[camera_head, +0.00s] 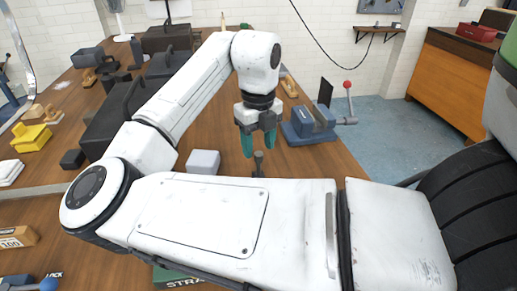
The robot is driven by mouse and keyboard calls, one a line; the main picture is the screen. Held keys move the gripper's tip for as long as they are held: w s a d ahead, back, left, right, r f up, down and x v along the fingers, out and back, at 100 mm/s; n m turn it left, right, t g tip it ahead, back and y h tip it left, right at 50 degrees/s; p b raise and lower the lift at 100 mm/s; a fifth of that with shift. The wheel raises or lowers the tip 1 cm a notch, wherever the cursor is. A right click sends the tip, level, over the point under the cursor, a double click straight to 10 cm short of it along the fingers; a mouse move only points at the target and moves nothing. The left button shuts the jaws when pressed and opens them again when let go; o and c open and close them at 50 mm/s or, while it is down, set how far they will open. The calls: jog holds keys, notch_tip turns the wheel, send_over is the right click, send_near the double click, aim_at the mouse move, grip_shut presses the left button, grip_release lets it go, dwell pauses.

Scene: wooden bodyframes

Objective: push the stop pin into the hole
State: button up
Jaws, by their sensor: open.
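My gripper (259,143) points down over the wooden bench, with teal fingers set apart. A small dark upright pin (258,163) stands just below the fingertips, and I take it to be the stop pin. Its lower end is hidden behind my white arm link, so I cannot see the hole or how deep the pin sits. I cannot tell whether the fingertips touch the pin. Nothing shows between the fingers.
A blue vise (307,125) with a red-knobbed lever stands right of my gripper. A light grey block (203,162) sits to the left. Dark tool cases (104,131) and a yellow item (31,138) crowd the bench's left side. My arm covers the bench front.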

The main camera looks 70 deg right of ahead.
notch_tip(320, 180, up, 8)
jog(key=shift+r, duration=0.25)
dwell(1.0)
